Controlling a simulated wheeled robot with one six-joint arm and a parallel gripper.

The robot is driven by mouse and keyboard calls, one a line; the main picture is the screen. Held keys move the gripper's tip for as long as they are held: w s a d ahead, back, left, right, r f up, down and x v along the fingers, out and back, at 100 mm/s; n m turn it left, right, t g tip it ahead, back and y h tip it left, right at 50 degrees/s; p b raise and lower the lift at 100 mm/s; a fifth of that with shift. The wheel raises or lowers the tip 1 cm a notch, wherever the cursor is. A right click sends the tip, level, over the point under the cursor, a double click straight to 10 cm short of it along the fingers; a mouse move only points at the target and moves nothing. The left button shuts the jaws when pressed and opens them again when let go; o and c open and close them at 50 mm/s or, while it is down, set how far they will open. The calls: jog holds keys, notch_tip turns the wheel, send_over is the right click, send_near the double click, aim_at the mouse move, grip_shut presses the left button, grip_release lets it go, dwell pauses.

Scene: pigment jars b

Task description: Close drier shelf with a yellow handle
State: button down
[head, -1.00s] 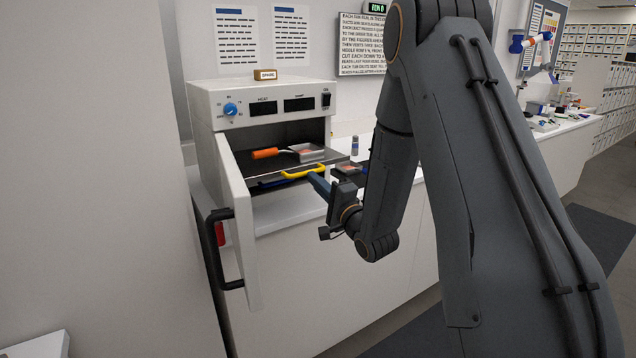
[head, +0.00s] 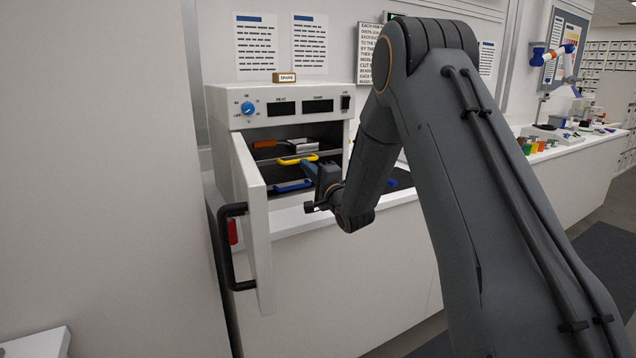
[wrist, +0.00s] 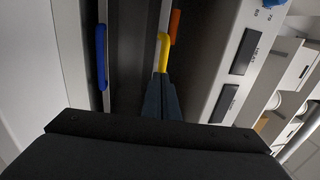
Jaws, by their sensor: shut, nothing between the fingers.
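The drier (head: 232,100) is a white box on the counter with its door (head: 250,215) swung open to the left.
A lower shelf with a blue handle (head: 292,186) is just below. The open door with its black handle (head: 228,245) stands left of my gripper. A small "SPARE" block (head: 286,77) sits on top of the drier. Several jars stand on the counter far right.

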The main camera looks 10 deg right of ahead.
jog(key=x, duration=0.1)
jog(key=b+x, duration=0.1)
jog(key=x, duration=0.1)
jog(key=b+x, duration=0.1)
jog(key=x, duration=0.1)
jog(key=shift+w+f, duration=0.25)
jog(key=shift+a+r, duration=0.1)
